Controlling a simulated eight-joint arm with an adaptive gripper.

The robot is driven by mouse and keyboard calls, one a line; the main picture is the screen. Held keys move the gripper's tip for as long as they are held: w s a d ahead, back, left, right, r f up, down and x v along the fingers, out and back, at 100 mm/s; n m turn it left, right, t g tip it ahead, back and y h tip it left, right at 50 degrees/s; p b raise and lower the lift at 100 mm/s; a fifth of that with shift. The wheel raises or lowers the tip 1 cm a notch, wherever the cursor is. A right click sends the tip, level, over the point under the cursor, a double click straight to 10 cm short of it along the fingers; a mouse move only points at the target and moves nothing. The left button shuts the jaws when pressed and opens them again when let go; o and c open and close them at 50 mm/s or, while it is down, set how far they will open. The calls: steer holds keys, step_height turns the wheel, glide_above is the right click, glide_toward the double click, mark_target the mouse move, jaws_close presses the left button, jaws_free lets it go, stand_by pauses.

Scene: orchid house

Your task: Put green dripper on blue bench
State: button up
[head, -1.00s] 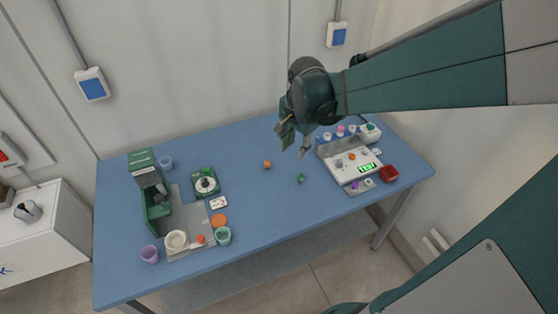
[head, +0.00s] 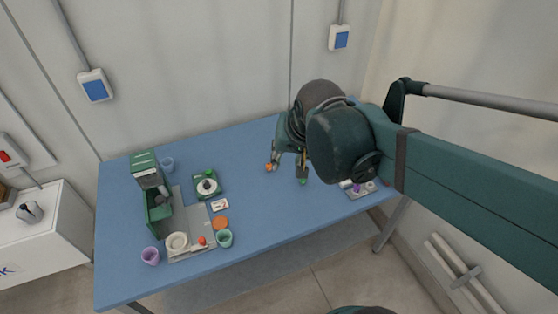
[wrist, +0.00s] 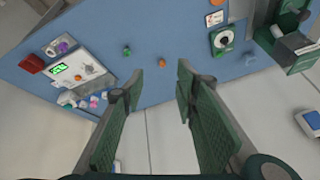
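A small green piece (head: 302,182), which looks like the green dripper, lies on the blue bench (head: 255,207) right of its middle. It also shows in the wrist view (wrist: 126,51), beyond the fingertips and apart from them. My gripper (head: 288,163) hangs over the bench, with one finger close to the green piece in the head view. In the wrist view my gripper (wrist: 160,75) is open, with nothing between its fingers. The blue bench fills the upper middle of that view (wrist: 188,48). My arm hides much of the bench's right side in the head view.
A small orange piece (head: 269,167) lies near the green one. A white scale tray (wrist: 75,68) with coloured pieces and a red box (wrist: 31,64) stand at one end. A green machine (head: 158,205), dial device (head: 207,187) and cups stand at the other. The front middle is clear.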

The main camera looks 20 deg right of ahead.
steer(key=s+a+r+n+t, duration=0.1)
steer(key=s+a+n, duration=0.2)
steer(key=s+n, duration=0.1)
steer(key=shift+s+r+n+t, duration=0.25)
steer(key=shift+s+n+t, duration=0.15)
steer(key=shift+s, duration=0.3)
